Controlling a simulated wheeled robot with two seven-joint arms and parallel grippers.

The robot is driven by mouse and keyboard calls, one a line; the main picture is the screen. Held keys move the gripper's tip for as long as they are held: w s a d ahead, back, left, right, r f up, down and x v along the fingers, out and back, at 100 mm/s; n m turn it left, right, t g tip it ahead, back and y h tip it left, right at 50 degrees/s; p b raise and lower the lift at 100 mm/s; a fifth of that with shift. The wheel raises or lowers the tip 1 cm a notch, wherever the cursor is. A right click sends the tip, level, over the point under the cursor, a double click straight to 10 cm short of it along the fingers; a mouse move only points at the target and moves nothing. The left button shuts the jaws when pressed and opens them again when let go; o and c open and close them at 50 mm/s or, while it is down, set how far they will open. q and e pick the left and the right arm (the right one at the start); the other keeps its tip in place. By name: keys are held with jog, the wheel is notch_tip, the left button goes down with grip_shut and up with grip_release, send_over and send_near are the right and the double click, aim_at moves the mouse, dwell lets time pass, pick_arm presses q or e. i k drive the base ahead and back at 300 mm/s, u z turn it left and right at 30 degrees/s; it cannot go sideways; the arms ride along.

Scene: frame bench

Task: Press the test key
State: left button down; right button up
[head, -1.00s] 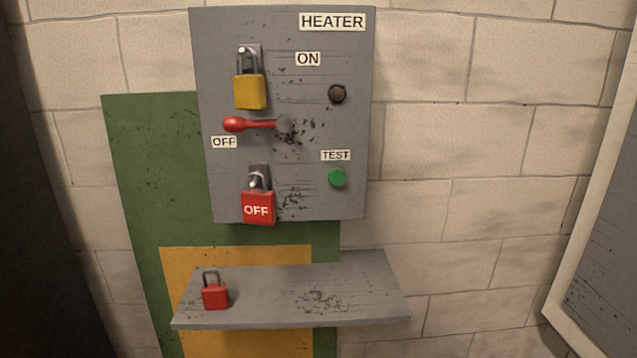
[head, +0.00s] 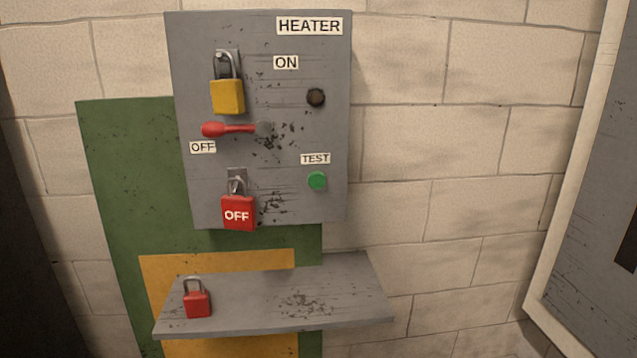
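The test key is a round green button (head: 317,181) on the grey heater panel (head: 300,205), at the panel's lower right, below the TEST label (head: 315,158). Nothing covers it. A dark round lamp or button (head: 315,97) sits above it. A red lever (head: 230,129) points left, beside the OFF label (head: 203,147). A yellow padlock (head: 228,97) hangs above the lever, and a red padlock marked OFF (head: 238,213) hangs below it. Neither of my grippers is in view.
A grey shelf (head: 340,295) juts out below the panel, with a small red padlock (head: 197,303) standing on its left part. Green and yellow boards lie behind on the block wall. A framed grey panel (head: 590,250) stands at the right. The space before the heater panel is clear.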

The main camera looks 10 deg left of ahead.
aim_at(317, 180)
jog(key=z, duration=1.15)
jog(key=i, duration=0.4)
jog(key=u, duration=0.55)
